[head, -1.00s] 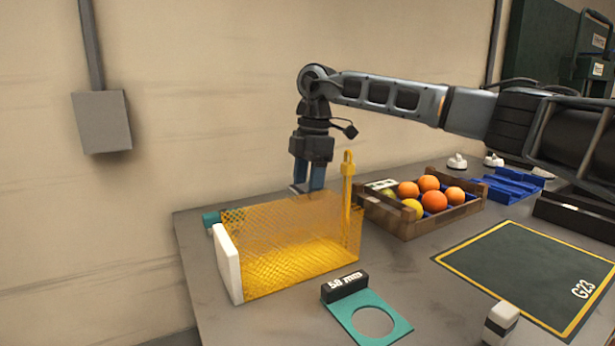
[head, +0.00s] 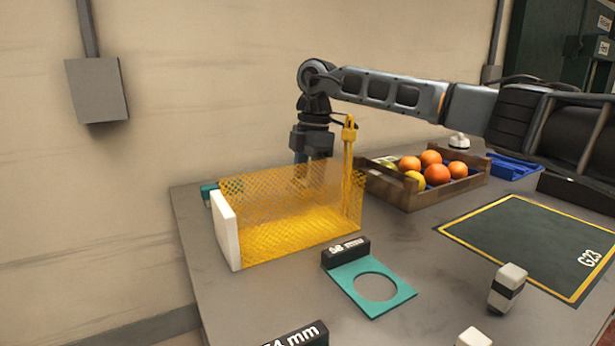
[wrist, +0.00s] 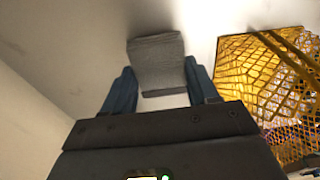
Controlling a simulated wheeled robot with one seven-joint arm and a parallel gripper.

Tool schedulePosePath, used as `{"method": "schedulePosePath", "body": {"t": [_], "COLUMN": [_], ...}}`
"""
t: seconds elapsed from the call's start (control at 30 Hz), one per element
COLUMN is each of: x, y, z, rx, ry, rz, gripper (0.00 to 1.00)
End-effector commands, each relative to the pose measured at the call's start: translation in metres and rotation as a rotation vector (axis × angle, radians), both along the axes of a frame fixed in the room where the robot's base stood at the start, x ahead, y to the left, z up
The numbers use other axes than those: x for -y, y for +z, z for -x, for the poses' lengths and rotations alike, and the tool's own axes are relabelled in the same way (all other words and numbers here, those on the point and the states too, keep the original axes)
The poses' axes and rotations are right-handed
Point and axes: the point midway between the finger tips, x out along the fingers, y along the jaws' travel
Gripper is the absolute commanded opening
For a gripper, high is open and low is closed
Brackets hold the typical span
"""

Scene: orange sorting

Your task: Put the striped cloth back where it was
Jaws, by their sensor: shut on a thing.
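The striped cloth (wrist: 157,62) is a small grey folded piece with faint fine lines in the wrist view. It lies between the blue fingers of my gripper (wrist: 159,80), which is shut on it. I cannot tell whether the cloth touches the table.
A wooden crate (head: 410,197) of oranges is to the right. A teal ring gauge (head: 345,284) and dark G23 mat (head: 530,240) lie nearer.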

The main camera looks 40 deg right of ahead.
Motion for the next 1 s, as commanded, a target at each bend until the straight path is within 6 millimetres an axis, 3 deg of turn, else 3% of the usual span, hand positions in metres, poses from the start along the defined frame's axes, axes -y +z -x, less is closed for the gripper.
{"method": "schedulePosePath", "body": {"t": [1.0], "x": [0.0], "y": [-0.0063], "z": [-0.0001], "rx": [0.0], "ry": [0.0], "rz": [0.0], "gripper": [0.28]}}
